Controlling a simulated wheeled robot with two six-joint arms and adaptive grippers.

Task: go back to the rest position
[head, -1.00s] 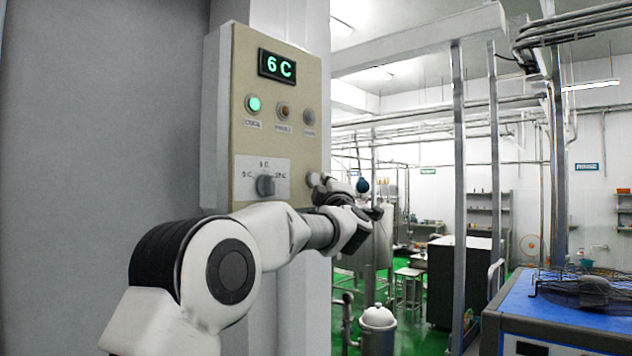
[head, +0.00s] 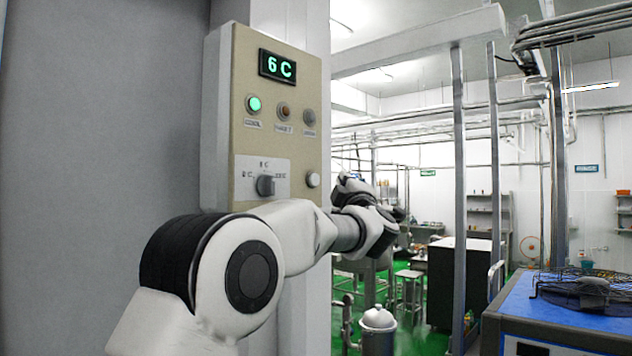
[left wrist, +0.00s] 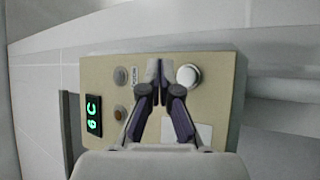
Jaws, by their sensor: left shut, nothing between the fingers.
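The beige control panel (head: 240,120) is on the grey wall, with a green "6 C" display (head: 277,66), a lit green lamp (head: 254,104), a dark knob (head: 265,185) and a pale round button (head: 313,180). My left gripper (head: 348,182) is right of the panel and apart from the button, partly hidden by my wrist. In the left wrist view my left gripper (left wrist: 158,68) is shut and empty, with the panel (left wrist: 215,70) behind it. The button (left wrist: 188,76) is just right of the fingertips there. My right gripper is not in view.
The grey wall (head: 100,150) is close on the left. A blue machine (head: 570,310) with a black wire guard stands at the lower right. A lidded white pot (head: 378,319), a dark cabinet (head: 455,280) and metal posts (head: 459,150) stand farther back.

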